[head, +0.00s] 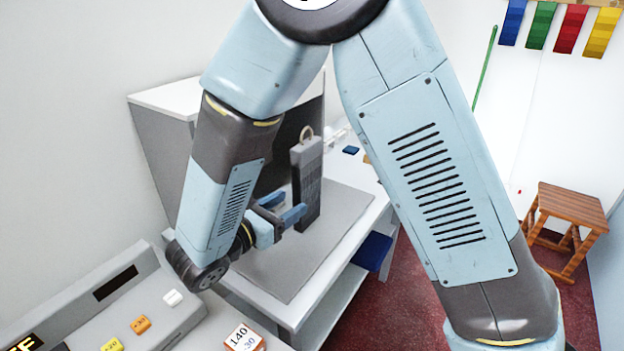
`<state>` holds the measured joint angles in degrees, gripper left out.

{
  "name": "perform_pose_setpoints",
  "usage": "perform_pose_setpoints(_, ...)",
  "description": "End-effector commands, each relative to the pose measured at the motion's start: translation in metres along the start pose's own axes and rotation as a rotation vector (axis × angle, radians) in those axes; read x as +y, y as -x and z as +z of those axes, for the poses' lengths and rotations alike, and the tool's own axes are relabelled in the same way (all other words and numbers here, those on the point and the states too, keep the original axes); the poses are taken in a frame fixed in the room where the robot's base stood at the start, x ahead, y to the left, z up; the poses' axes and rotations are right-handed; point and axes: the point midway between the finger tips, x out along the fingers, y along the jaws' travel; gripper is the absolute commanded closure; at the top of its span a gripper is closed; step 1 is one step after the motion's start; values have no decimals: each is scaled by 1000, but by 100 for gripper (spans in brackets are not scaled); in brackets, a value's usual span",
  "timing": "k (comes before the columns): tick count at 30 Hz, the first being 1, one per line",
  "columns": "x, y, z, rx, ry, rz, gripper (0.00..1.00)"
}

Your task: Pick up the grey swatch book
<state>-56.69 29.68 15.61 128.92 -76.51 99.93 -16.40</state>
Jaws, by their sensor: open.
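The grey swatch book (308,178) stands upright on a grey mat (335,205) on the white counter. The nearer fingertip overlaps the book's lower left edge in the picture. The farther finger's tip is close to the book's left edge. I cannot tell whether either finger touches it.
A grey console (120,310) with coloured buttons is at the lower left. An orange-edged number block (243,338) is at the bottom. A small blue item (350,150) lies behind the book. A wooden stool (568,215) stands right. The mat's right side is clear.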

Motion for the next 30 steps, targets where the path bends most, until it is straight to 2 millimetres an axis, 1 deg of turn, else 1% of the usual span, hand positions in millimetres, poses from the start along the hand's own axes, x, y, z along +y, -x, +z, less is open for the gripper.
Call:
perform_pose_setpoints(1,6,10,-8,-15,22,37,44)
perform_pose_setpoints(3,12,20,-14,-34,41,74,44)
perform_pose_setpoints(6,17,25,-19,-48,55,101,44)
perform_pose_setpoints(8,19,23,-20,-53,58,107,44)
perform_pose_setpoints(11,20,10,-19,-56,59,104,44)
perform_pose_setpoints(15,21,-18,-18,-55,59,98,44)
perform_pose_setpoints(21,24,-51,-16,-54,58,94,44)
perform_pose_setpoints(24,24,-61,-16,-54,59,94,44)
perform_pose_setpoints(30,25,-68,-16,-53,59,95,44)
